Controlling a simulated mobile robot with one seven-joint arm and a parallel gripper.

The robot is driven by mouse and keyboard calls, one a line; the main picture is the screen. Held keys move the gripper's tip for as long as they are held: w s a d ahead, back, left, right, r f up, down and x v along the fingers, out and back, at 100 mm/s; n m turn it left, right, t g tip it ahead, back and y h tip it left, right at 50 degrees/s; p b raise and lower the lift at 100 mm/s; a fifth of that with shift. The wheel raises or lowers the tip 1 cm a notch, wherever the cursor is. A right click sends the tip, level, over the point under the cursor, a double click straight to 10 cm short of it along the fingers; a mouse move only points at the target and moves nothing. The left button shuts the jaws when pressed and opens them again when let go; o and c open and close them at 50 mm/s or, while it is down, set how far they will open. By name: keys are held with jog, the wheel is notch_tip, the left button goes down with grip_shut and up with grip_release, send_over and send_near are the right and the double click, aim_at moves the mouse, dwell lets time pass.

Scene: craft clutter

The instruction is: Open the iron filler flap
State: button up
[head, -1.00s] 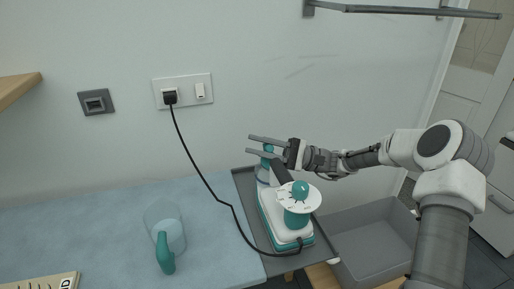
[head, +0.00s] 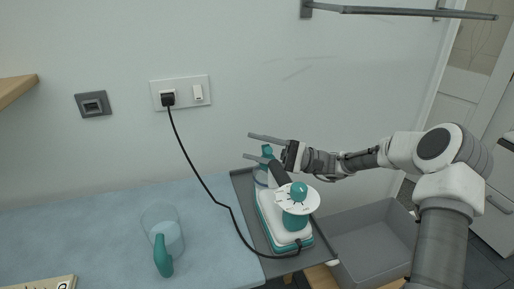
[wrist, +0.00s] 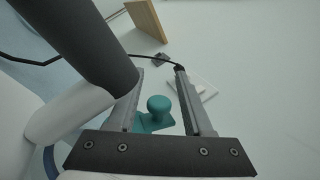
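The iron (head: 268,218) is white and teal and stands on a grey tray (head: 243,186) at the right end of the counter. It has a dark handle, a round white dial (head: 310,203) and a teal knob on the dial. A small teal flap with a knob (head: 267,152) shows at its far end, by the wall. In the wrist view the teal flap (wrist: 158,108) lies between the fingers' lines, below them. My gripper (head: 248,146) is open and empty, above and around the flap's place; contact cannot be told. The gripper also shows in the wrist view (wrist: 158,76).
A black cord runs from the wall socket (head: 180,92) to the iron. A clear cup with a teal handle (head: 163,255) stands on the blue counter (head: 100,225). A grey bin (head: 372,238) is below right; a shelf (head: 420,12) is above.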

jog(key=p+v, duration=0.1)
jog(key=v, duration=1.6)
jog(key=shift+d, duration=0.25)
